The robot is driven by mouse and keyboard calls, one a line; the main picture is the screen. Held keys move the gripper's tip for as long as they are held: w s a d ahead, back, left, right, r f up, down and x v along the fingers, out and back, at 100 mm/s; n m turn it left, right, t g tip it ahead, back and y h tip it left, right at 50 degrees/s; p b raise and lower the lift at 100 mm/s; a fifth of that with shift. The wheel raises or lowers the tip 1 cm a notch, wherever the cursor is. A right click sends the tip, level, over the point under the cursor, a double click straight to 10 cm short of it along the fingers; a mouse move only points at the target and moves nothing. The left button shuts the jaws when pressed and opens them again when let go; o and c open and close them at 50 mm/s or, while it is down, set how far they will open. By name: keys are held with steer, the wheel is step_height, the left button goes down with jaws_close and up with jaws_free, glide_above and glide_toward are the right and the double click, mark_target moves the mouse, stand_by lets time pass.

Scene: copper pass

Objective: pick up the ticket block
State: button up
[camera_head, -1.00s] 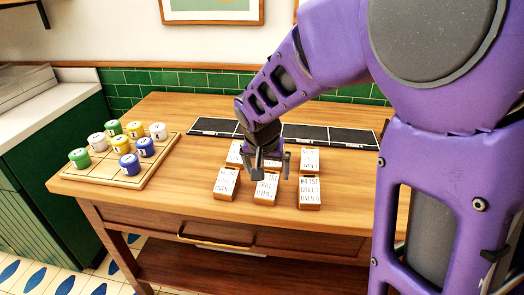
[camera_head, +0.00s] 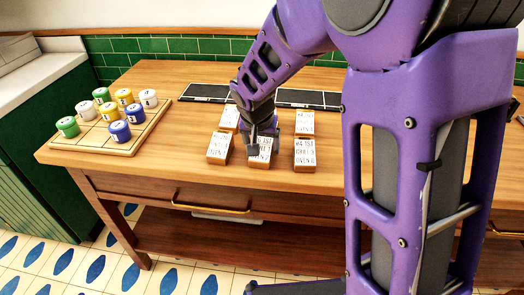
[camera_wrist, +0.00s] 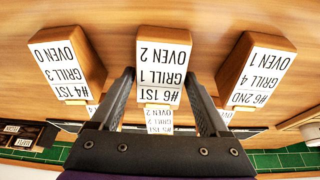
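Several wooden ticket blocks with white printed faces stand in two rows on the table. The middle front ticket block (camera_head: 259,157) reads "#6 1ST GRILL 1 OVEN 2" in the wrist view (camera_wrist: 163,62). My gripper (camera_head: 264,142) is low over it, hiding part of it in the head view. In the wrist view my gripper's fingers (camera_wrist: 160,76) are apart, one on each side of this block. I cannot tell whether they touch it. The left front block (camera_head: 219,149) and right front block (camera_head: 305,154) stand clear on either side.
Behind are a back left block (camera_head: 229,118) and a back right block (camera_head: 304,122); another shows between my fingers in the wrist view (camera_wrist: 158,117). Dark panels (camera_head: 306,98) lie at the table's back. A wooden board (camera_head: 92,138) with coloured pots is at left. The front table strip is clear.

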steer(key=c, duration=1.1)
